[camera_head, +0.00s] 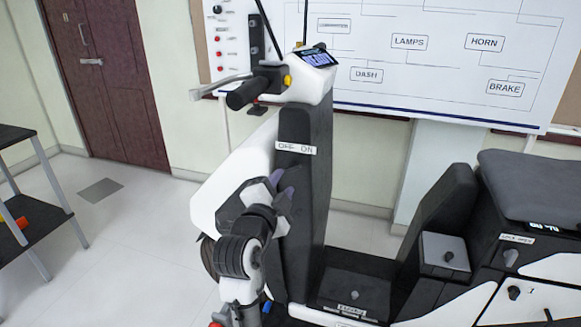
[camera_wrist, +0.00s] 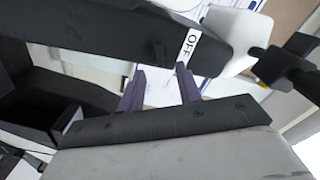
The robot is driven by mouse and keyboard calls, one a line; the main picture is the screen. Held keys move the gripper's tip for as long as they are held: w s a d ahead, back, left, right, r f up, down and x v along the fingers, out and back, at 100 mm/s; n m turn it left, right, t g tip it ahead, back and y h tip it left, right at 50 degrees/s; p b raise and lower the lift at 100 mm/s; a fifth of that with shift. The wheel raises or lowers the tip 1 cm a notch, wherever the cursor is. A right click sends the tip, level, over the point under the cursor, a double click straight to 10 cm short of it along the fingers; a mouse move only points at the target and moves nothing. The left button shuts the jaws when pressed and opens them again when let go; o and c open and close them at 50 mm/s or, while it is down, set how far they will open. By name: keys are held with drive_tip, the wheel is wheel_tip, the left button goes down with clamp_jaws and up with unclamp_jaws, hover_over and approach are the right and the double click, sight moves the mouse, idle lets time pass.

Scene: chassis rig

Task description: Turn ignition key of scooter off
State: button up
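The scooter's dark front column (camera_head: 303,190) carries a white "OFF ON" label (camera_head: 296,148). In the wrist view the "OFF" end of the label (camera_wrist: 188,47) shows on the same column, with "ON" out of sight. A small dark knob, which looks like the ignition key (camera_wrist: 157,52), sticks out beside the label. In the head view I cannot make out the key near my gripper (camera_head: 283,187). My gripper is in front of the column, below the label. In the wrist view its two purple fingers (camera_wrist: 160,80) stand apart with nothing between them, short of the knob.
The handlebar (camera_head: 245,93) and dash display (camera_head: 318,58) are above the column. The seat (camera_head: 535,172) and side knobs (camera_head: 511,257) are at right. A whiteboard with a labelled diagram (camera_head: 440,70) stands behind. A dark shelf (camera_head: 35,222) is at left; the floor between is mostly clear.

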sight(292, 170)
drive_tip(key=p+x, duration=0.1)
drive_tip(key=x, duration=0.5)
drive_tip(key=shift+w+d, duration=0.1)
drive_tip(key=shift+w, duration=0.25)
drive_tip(key=c, duration=0.7)
drive_tip(key=shift+c, duration=0.2)
